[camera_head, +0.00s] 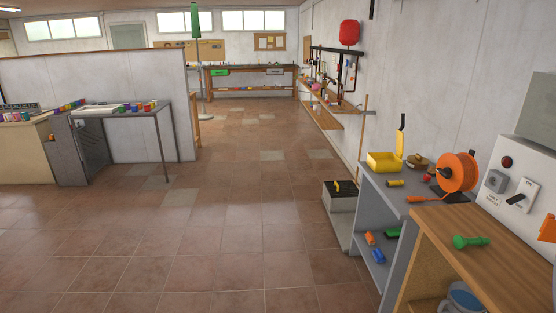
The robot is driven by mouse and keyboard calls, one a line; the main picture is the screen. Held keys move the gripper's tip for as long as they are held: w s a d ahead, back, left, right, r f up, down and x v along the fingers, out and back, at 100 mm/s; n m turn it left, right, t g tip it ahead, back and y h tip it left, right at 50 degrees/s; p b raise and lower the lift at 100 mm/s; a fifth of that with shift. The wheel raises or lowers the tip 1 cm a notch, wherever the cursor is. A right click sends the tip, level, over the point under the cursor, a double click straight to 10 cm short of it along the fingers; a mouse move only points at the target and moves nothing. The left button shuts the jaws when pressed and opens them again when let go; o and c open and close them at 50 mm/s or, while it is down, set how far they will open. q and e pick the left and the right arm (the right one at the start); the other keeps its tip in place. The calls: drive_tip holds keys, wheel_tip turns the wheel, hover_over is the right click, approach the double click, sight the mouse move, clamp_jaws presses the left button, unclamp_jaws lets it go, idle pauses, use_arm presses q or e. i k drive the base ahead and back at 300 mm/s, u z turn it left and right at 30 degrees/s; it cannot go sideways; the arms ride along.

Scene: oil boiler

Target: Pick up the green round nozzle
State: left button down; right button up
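A green nozzle (469,242) with a round head lies on its side on the wooden top of a low cabinet (440,232) at the right. Its wide round end points left and its thinner part points right. Nothing touches it from above. A smaller green object (393,233) lies on the lower shelf of the grey unit to the left; I cannot tell what it is. Neither of my grippers shows in the head view.
The grey shelf unit (372,178) bears a yellow box (384,162), an orange reel (457,172) and a yellow nozzle-like piece (395,183). A switch panel (514,190) stands behind the wooden top. The tiled floor (215,245) at left is clear.

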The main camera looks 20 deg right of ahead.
sight(460, 242)
drive_tip(key=z, duration=0.25)
drive_tip(key=i, duration=2)
drive_tip(key=z, duration=1)
drive_tip(key=i, duration=1.45)
drive_tip(key=z, duration=1.95)
drive_tip(key=i, duration=0.75)
drive_tip(key=z, duration=0.55)
